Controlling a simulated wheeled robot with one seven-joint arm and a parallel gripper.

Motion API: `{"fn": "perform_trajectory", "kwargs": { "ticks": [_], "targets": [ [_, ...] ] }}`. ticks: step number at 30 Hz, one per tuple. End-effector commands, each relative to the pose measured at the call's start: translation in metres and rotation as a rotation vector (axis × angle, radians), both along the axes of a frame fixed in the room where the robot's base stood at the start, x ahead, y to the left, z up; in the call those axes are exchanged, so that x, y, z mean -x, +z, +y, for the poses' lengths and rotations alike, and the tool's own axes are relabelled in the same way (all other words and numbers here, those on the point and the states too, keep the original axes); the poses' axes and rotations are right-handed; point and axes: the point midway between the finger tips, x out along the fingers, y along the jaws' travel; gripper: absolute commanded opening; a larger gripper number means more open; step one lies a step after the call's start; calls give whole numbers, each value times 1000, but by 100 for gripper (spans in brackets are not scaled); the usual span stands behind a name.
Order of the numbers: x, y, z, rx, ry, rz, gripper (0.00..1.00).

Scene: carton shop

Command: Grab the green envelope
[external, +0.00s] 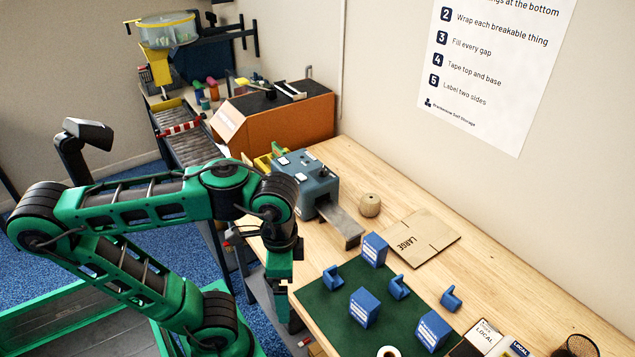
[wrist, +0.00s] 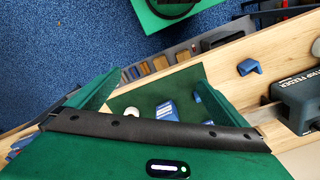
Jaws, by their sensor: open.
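I cannot make out a green envelope for certain in either view. A small green upright piece (external: 278,149) shows behind the grey-blue machine in the external view, too small to identify. My gripper (external: 284,305) hangs pointing down at the near left edge of the table, beside the green mat (external: 318,312). In the wrist view my gripper (wrist: 158,80) has its two green fingers spread apart with nothing held between them. The mat (wrist: 183,84) shows beyond and between the fingers.
Blue boxes (external: 364,307) and blue brackets (external: 398,287) sit on or beside the mat. A grey-blue machine (external: 315,186), a twine ball (external: 370,204) and a flat carton (external: 420,236) stand farther back. Stacks marked LOCAL (external: 485,335) lie at lower right.

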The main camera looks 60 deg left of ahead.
Motion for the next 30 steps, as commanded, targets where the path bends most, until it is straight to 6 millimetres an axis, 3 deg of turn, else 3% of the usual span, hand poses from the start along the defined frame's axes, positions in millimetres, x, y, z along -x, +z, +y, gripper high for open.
{"fn": "perform_trajectory", "kwargs": {
  "ticks": [7,17,26,30],
  "targets": [
    [-1,23,-1,-1,0,1,98],
    [-35,24,-7,16,169,-22,98],
    [-92,25,-10,53,424,-50,98],
    [-139,24,-5,90,625,-67,98]
  ]
}}
